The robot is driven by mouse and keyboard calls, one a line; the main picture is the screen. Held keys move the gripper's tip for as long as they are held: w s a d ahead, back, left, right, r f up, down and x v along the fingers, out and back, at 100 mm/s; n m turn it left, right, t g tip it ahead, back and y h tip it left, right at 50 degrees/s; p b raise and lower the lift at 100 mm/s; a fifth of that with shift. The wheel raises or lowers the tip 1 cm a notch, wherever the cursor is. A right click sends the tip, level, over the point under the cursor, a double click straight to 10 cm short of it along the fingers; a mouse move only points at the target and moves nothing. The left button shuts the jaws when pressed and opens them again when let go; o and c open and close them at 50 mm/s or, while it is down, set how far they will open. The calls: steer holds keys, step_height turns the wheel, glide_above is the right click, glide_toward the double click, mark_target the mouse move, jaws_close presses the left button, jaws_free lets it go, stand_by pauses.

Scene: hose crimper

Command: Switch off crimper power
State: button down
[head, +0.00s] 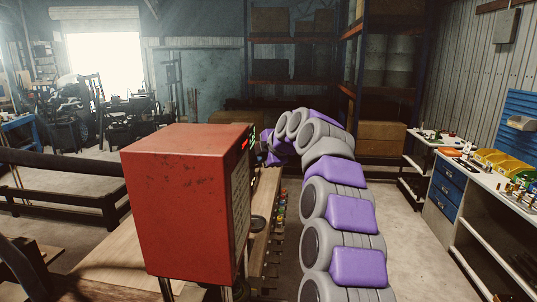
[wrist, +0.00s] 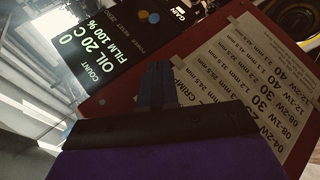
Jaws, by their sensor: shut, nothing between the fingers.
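The crimper's red control box (head: 185,205) stands left of centre in the head view. Its panel face (wrist: 118,105) fills much of the wrist view, turned at an angle. A black display (wrist: 88,45) reads count 0, oil 20 C and film 100 %. Small round buttons (wrist: 148,17), orange and blue, sit near a label line that includes the word power. I cannot tell which one is the power control. My gripper (wrist: 157,66) is shut and empty, its tips pointing toward the buttons. Contact is not clear. In the head view my gripper is mostly hidden near the panel's far edge.
A printed crimp chart (wrist: 240,90) is on the panel beside the fingers. A wooden bench (head: 110,245) lies under the box. A workbench with yellow bins (head: 492,160) stands at right, shelving (head: 385,75) at the back. Floor between my arm and the right bench is clear.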

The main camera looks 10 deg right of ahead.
mark_target(258, 167)
steer(key=w+f, duration=0.1)
steer(key=w+d+f, duration=0.1)
steer(key=w, duration=0.1)
steer(key=shift+f+p, duration=0.2)
steer(key=shift+p, duration=0.1)
steer(key=shift+w+d+f, duration=0.15)
steer(key=shift+w+d, duration=0.25)
steer(key=shift+d, duration=0.15)
steer(key=shift+w+a+f, duration=0.1)
steer(key=shift+a+f, duration=0.05)
steer(key=shift+a, duration=0.1)
steer(key=shift+f, duration=0.15)
steer(key=shift+d+m+t+y+b, duration=0.25)
steer(key=shift+m+t+y+b, duration=0.35)
steer(key=shift+b, duration=1.15)
steer(key=shift+d+m+t+y+b, duration=0.25)
steer(key=shift+y+b, duration=0.65)
steer(key=shift+b, duration=0.85)
